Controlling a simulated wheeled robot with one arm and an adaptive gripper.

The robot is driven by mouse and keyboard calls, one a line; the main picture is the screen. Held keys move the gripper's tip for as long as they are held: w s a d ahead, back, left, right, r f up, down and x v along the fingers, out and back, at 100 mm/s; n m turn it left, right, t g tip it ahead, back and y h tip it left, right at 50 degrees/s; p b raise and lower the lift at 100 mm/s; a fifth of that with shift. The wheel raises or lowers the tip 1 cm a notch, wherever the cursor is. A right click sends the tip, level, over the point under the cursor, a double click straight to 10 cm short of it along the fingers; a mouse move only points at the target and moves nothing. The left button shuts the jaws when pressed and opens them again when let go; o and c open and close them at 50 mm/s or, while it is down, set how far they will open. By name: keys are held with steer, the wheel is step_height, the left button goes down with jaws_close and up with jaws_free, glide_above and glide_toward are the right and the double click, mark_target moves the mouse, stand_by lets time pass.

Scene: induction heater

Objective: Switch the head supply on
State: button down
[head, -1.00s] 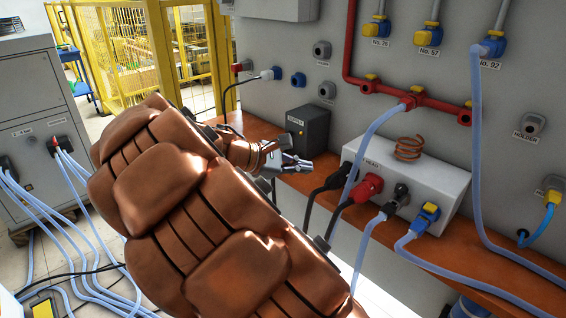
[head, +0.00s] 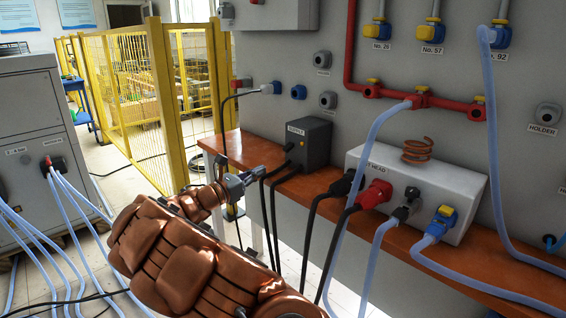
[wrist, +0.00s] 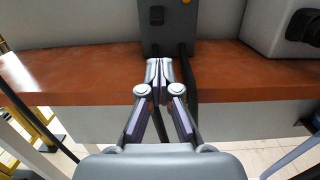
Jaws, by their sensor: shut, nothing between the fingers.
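The dark grey supply box (head: 312,148), labelled SUPPLY, stands on the orange-brown bench against the panel. Its lower front shows in the wrist view (wrist: 168,38), with a black switch-like part (wrist: 157,16) on it. Black cables run from the box over the bench edge. My gripper (head: 260,172) is in front of the box and to its left in the head view. In the wrist view, its fingertips (wrist: 159,66) meet below the box's front, shut and empty. I cannot tell whether they touch a cable. The white HEAD box (head: 448,196) with a copper coil stands to the right.
Black, red and blue connectors with hanging cables and hoses crowd the HEAD box front. The bench top (head: 262,152) has a bare strip left of the supply box. A yellow fence (head: 125,110) and a grey cabinet (head: 28,130) stand to the left.

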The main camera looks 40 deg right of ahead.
mark_target(289, 147)
steer(key=shift+d, duration=0.1)
steer(key=d, duration=0.2)
steer(key=d+b, duration=0.1)
steer(key=d, duration=0.5)
steer(key=shift+s+r+b, duration=0.15)
steer(key=shift+r+b, duration=0.15)
steer(key=shift+b, duration=0.05)
steer(key=shift+d+r, duration=0.2)
steer(key=shift+d, duration=0.7)
steer(key=shift+r+p, duration=0.25)
steer(key=shift+p, duration=0.45)
